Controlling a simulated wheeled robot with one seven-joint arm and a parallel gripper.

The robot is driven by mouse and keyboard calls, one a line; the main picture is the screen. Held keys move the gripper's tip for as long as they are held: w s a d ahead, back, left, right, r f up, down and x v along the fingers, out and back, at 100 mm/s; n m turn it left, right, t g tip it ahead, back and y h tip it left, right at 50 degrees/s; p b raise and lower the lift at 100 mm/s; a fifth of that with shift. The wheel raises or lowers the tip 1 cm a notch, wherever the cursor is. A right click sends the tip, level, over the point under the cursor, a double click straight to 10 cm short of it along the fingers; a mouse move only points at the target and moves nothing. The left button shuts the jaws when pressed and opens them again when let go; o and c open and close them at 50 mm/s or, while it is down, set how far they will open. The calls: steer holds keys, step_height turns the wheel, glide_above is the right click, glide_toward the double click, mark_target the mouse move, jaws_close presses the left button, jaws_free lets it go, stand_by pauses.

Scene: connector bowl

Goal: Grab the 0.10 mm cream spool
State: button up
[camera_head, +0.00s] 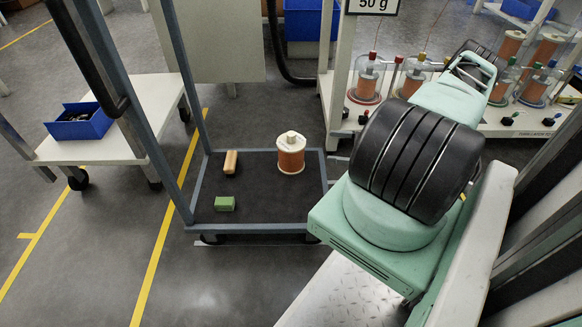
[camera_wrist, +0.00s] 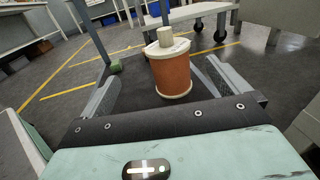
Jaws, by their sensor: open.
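A spool with cream flanges and copper-coloured winding (camera_head: 291,158) stands upright on the dark deck of a low cart, with a small cream block on its top. No size label is readable on it. In the wrist view the spool (camera_wrist: 172,75) stands ahead, between the lines of my two fingers. My gripper (camera_wrist: 162,70) is open and empty, its fingers spread to either side with gaps to the spool. In the head view my arm reaches in from the right, and I cannot make out the fingers there.
The cart deck (camera_head: 262,188) also holds a tan block (camera_head: 231,162) and a green block (camera_head: 225,204), left of the spool. The cart's upright frame (camera_head: 185,85) rises at left. A white table with a blue bin (camera_head: 80,121) stands further left. Other spools under clear covers (camera_head: 368,78) stand behind.

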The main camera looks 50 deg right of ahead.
step_height(320, 180, down, 2)
steer(key=s+h, duration=0.1)
steer(key=m+t+b, duration=0.1)
steer(key=b, duration=0.4)
glide_toward(291, 143)
steer(key=w+f, duration=0.1)
steer(key=w, duration=0.4)
steer(key=w+a+b, duration=0.1)
steer(key=w+b, duration=0.1)
steer(key=w+a+f+b, duration=0.1)
steer(key=w, duration=0.1)
steer(key=shift+a+f, duration=0.1)
steer(key=shift+a, duration=0.2)
steer(key=shift+w+a+b, duration=0.2)
steer(key=shift+w+b, duration=0.1)
steer(key=shift+w, duration=0.2)
steer(key=shift+r, duration=0.2)
steer(key=c, duration=1.7)
steer(key=shift+r, duration=0.15)
steer(key=shift+c, duration=0.4)
steer(key=shift+r, duration=0.1)
